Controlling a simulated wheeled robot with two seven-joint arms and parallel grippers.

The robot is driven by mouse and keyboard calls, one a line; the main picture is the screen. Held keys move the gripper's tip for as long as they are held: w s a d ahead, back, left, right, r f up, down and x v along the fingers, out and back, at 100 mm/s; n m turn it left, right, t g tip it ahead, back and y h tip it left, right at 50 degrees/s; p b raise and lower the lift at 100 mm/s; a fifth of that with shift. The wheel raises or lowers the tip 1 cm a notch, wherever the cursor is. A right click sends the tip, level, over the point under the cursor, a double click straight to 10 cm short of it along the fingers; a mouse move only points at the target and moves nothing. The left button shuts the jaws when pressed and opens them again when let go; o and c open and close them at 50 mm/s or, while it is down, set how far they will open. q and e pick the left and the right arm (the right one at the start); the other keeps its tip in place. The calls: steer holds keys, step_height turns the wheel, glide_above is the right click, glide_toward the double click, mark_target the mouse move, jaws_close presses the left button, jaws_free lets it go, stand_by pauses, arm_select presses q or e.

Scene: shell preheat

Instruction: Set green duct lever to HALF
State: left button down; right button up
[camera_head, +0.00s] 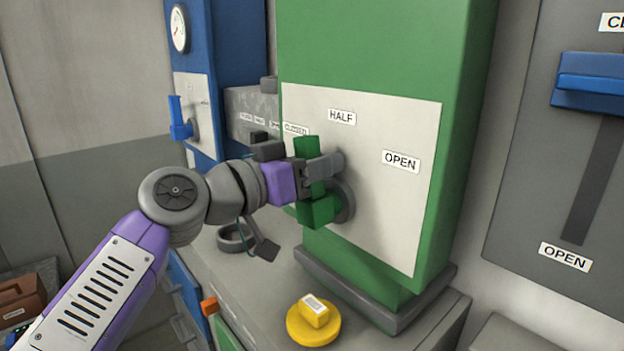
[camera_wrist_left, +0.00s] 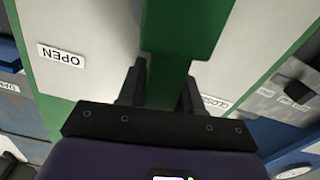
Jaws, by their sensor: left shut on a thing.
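The green duct lever (camera_head: 307,149) is on a white panel (camera_head: 385,215) on the front of the green duct. Its round grey pivot (camera_head: 345,203) is low on the panel. The lever leans up and left, between the CLOSED label (camera_head: 296,129) and the HALF label (camera_head: 341,117). The OPEN label (camera_head: 401,161) is to the right. My left gripper (camera_head: 318,168) is shut on the lever. In the left wrist view the lever (camera_wrist_left: 185,40) passes between the two fingers. My right gripper is not in view.
A yellow round base with a block (camera_head: 313,321) stands on the grey counter below the duct. A blue unit with a lever (camera_head: 181,120) and gauge (camera_head: 180,28) is at left. A grey panel with a blue handle (camera_head: 590,82) is at right.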

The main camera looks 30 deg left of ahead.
arm_select(q)
steer(key=shift+s+d+m+b, duration=0.15)
steer(key=shift+d+m+b, duration=0.45)
steer(key=shift+m, duration=0.3)
steer(key=c, duration=0.8)
jaws_free()
steer(key=shift+c, duration=0.2)
steer(key=shift+s, duration=0.1)
steer(key=b+v, duration=0.1)
steer(key=v, duration=0.6)
steer(key=shift+s, duration=0.2)
steer(key=shift+a, duration=0.1)
